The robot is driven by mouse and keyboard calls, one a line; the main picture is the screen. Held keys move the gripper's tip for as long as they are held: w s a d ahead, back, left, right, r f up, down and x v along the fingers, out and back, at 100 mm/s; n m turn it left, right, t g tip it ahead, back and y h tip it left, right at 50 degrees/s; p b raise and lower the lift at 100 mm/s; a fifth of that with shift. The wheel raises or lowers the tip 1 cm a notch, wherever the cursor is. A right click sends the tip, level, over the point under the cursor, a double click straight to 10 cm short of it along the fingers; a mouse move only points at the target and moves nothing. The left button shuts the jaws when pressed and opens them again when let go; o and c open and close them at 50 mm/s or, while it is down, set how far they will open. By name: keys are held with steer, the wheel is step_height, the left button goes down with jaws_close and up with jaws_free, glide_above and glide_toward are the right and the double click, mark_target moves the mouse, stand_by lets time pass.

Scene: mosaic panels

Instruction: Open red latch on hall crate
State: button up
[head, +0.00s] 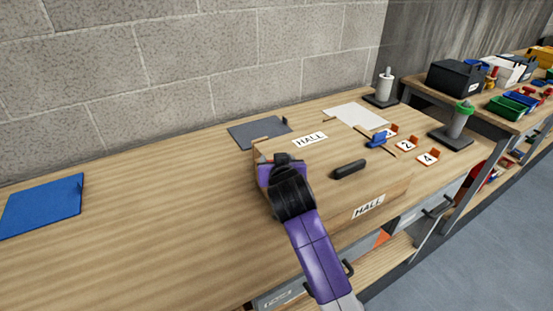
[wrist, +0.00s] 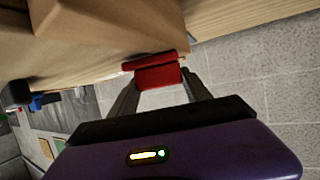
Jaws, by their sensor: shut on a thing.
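The hall crate (head: 338,150) is a pale wooden box on the bench, with HALL labels on its top and front and a black handle (head: 350,169) on its top. Its lid looks closed. My purple and black arm reaches over the crate's left end, where my gripper's fingertips are hidden in the head view. In the wrist view, the red latch (wrist: 158,76) sits against the side of the crate (wrist: 100,20). My gripper (wrist: 160,88) has its two dark fingers on either side of the latch and is shut on it. The head view hides the latch.
A blue mat (head: 42,206) lies on the bench at left, and a dark grey mat (head: 258,132) lies behind the crate. Numbered orange-and-white markers (head: 406,145), a blue item (head: 377,140) and post stands (head: 458,125) are at right.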

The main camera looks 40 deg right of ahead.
steer(key=m+g+h+b, duration=0.2)
steer(key=m, duration=0.1)
steer(key=m+g+h+b, duration=0.1)
steer(key=g, duration=0.1)
steer(key=shift+s+a+f+m+b, duration=0.1)
steer(key=shift+a+f+m+b, duration=0.2)
steer(key=shift+a+b, duration=0.1)
steer(key=m+g+b, duration=0.1)
steer(key=g, duration=0.1)
steer(key=m+g+h+b, duration=0.1)
steer(key=m+g+b, duration=0.1)
steer(key=m+g+h+b, duration=0.1)
steer(key=m+g, duration=0.1)
steer(key=shift+s+a+r, duration=0.2)
steer(key=shift+s+a, duration=0.05)
steer(key=shift+a, duration=0.05)
steer(key=shift+b, duration=0.3)
steer(key=o, duration=1.4)
steer(key=shift+c, duration=0.2)
steer(key=b+v, duration=0.1)
steer(key=v, duration=0.6)
steer(key=shift+a+r, duration=0.2)
steer(key=shift+a, duration=0.2)
